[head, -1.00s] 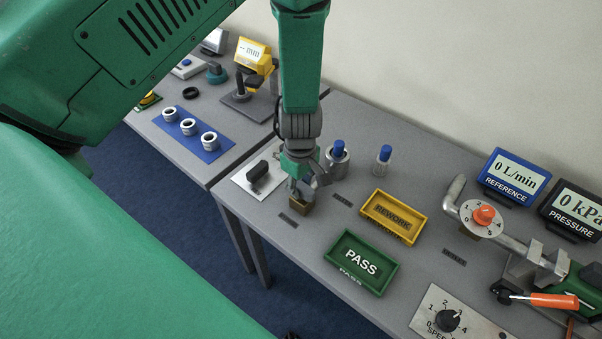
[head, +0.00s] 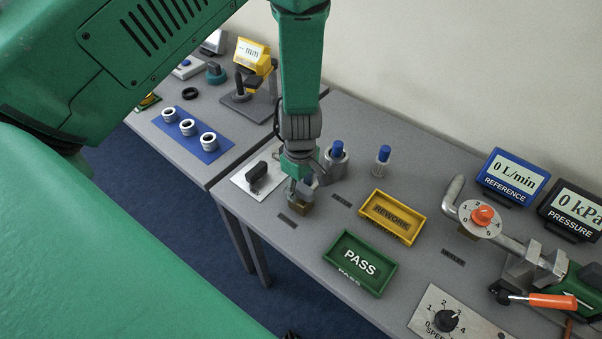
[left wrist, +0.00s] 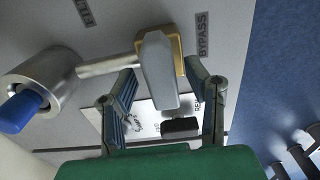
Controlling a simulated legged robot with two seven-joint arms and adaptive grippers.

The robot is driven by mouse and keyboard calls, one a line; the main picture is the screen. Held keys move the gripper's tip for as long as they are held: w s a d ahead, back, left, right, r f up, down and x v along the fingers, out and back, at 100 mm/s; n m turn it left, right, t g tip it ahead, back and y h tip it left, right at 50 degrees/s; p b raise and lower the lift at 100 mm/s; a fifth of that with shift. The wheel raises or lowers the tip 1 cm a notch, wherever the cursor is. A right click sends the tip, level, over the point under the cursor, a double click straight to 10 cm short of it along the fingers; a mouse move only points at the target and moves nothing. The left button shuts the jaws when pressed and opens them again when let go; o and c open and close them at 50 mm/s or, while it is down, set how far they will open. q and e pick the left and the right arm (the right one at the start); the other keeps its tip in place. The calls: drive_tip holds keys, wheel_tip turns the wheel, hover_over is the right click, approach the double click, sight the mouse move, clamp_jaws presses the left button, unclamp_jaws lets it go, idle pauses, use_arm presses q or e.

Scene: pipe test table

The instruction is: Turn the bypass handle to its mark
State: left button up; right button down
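The bypass handle (left wrist: 160,72) is a grey lever on a brass valve block (left wrist: 172,45), beside the BYPASS label (left wrist: 203,35) in the left wrist view. A thin pipe joins the block to a metal cylinder. In the head view the brass block (head: 299,208) shows below my left gripper (head: 299,190), which mostly hides the handle. In the left wrist view my left gripper (left wrist: 162,88) is open, with one finger on each side of the handle and visible gaps. I cannot make out the mark.
A plate with a black knob (head: 257,172) lies close left of the gripper. A blue-topped cylinder (head: 336,160) stands close right. The yellow REWORK tray (head: 366,209) and green PASS tray (head: 343,243) lie further right.

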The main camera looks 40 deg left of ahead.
sight(300, 185)
use_arm(q)
drive_tip(key=shift+r, duration=0.55)
wheel_tip(300, 185, up, 11)
drive_tip(key=shift+w+f, duration=0.1)
idle(0.4)
